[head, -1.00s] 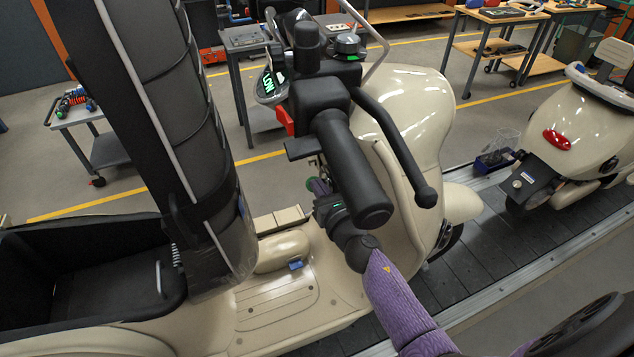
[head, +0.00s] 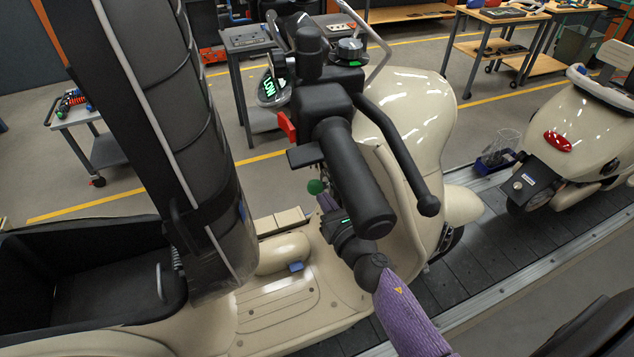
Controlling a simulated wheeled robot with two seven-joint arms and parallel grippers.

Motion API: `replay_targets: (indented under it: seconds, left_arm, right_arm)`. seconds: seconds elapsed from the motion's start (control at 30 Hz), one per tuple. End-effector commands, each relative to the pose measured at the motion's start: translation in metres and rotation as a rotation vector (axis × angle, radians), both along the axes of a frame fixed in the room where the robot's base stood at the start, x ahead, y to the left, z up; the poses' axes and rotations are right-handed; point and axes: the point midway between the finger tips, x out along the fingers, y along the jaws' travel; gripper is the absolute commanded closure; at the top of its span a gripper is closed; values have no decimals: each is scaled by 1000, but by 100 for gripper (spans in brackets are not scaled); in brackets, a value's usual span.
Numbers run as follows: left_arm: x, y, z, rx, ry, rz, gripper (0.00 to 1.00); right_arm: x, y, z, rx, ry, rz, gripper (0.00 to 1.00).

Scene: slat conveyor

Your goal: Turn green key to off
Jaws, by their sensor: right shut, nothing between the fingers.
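The green key (head: 316,187) shows as a small round green head beneath the handlebar of the cream scooter (head: 408,105), left of the black handlebar grip (head: 352,175). My right gripper (head: 328,204) reaches in from below on its purple arm. Its fingers are shut and empty, just below and right of the key. The handlebar grip hides part of the fingers, and I cannot tell whether they touch the key. The key's slot and its markings are hidden. My left gripper is not in view.
The brake lever (head: 400,150) and the tall black seat back (head: 185,130) flank the working space. A second cream scooter (head: 575,125) stands on the slat conveyor (head: 480,235) at right. Work tables stand behind.

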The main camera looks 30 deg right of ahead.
Motion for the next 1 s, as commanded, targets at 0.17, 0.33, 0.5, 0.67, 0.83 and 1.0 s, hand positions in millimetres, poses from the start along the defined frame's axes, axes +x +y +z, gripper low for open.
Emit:
replay_targets:
  seconds: [0.17,0.33,0.5,0.67,0.83,1.0]
  left_arm:
    - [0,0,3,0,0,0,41]
    - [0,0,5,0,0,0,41]
    - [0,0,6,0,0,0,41]
    - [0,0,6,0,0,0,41]
    - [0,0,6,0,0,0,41]
    - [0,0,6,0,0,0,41]
  right_arm:
    - [-15,0,4,0,-2,0,100]
    - [-29,0,7,0,-3,0,100]
    - [-43,0,10,1,-4,0,100]
    - [-52,0,12,0,-5,1,100]
    - [-53,0,12,0,-6,0,100]
    - [-53,0,12,0,-6,0,100]
